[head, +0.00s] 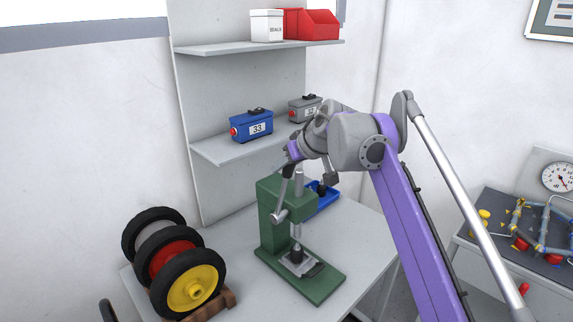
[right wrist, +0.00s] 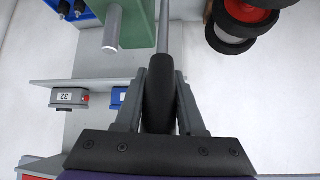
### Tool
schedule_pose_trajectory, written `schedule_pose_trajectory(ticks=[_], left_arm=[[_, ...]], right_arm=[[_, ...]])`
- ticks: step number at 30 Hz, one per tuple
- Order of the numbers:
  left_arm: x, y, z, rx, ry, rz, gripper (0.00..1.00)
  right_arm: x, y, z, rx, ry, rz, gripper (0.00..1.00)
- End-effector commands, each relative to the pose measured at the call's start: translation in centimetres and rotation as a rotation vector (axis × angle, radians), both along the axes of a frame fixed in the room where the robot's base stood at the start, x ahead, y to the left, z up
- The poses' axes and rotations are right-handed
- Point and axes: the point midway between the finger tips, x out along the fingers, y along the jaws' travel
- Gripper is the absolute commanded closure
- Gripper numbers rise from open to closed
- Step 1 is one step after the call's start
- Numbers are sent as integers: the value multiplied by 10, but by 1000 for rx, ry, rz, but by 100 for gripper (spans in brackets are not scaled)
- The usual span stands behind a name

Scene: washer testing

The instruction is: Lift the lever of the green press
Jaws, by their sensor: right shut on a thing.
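The green press (head: 270,210) stands on the grey table, and part of its body shows at the top of the right wrist view (right wrist: 137,22). Its lever (head: 283,193) rises steeply from the pivot on the press's side. My right gripper (head: 291,155) is at the lever's upper end. In the right wrist view my gripper (right wrist: 160,105) is shut around the lever's black handle (right wrist: 159,88), with a finger on either side. The metal rod (right wrist: 163,25) runs on from the handle toward the press. My left gripper is in neither view.
Wheels with black tyres (head: 190,288) stand on a wooden stand left of the press. A blue tray (head: 325,203) lies behind it. A blue box (head: 252,125) and a grey box (head: 304,108) sit on the shelf (head: 222,152) above. Clear tabletop lies right of the press.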

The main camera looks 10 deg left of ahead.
Motion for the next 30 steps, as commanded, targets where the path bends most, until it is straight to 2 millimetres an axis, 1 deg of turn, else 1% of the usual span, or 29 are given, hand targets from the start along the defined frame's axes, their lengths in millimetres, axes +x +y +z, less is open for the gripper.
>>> schedule_pose_trajectory(ticks=[2, 3, 7, 8, 16, 19, 23, 30], left_arm=[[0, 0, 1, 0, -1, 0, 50], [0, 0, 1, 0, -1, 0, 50], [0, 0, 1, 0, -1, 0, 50], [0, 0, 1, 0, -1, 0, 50], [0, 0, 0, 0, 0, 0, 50], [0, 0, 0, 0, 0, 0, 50], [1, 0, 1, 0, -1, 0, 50], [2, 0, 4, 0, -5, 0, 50]], right_arm=[[1, 1, 2, 4, -6, -2, 100], [1, 1, 2, 4, -6, -2, 58], [1, 1, 2, 3, -5, -1, 35], [1, 1, 2, 3, -5, -1, 32], [0, 0, 1, 2, -3, -1, 32], [-3, -3, 6, 3, -3, -2, 32], [-13, -13, 19, 2, -3, -2, 32], [-38, -37, 54, 2, -5, -3, 32]])
